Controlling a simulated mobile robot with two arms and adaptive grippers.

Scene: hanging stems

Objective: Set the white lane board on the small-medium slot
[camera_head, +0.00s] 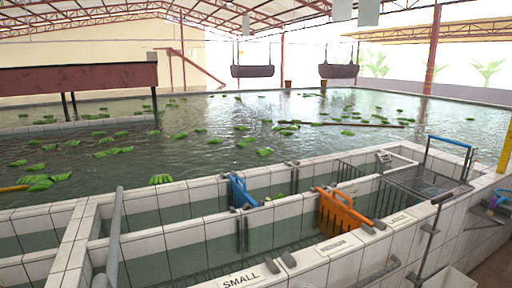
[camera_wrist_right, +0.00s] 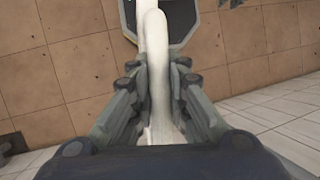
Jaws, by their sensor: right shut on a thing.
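My right gripper (camera_wrist_right: 160,95) is shut on a smooth white curved bar (camera_wrist_right: 155,40) in the right wrist view. I cannot tell whether this bar is part of the white lane board; no whole white board shows in the head view. An empty pair of dark slot brackets (camera_head: 281,262) sits on the walls beside the SMALL label (camera_head: 241,281); I cannot tell for sure that it is the small-medium slot. A blue board (camera_head: 241,191) and an orange board (camera_head: 342,214) stand in the lanes further along. Neither of my grippers shows in the head view.
White-tiled lane walls (camera_head: 180,236) divide the water channels. A metal grate with a blue handle (camera_head: 450,142) is at the right. A white bin (camera_head: 450,278) stands at the lower right. Green bunches (camera_head: 161,179) float in the pool.

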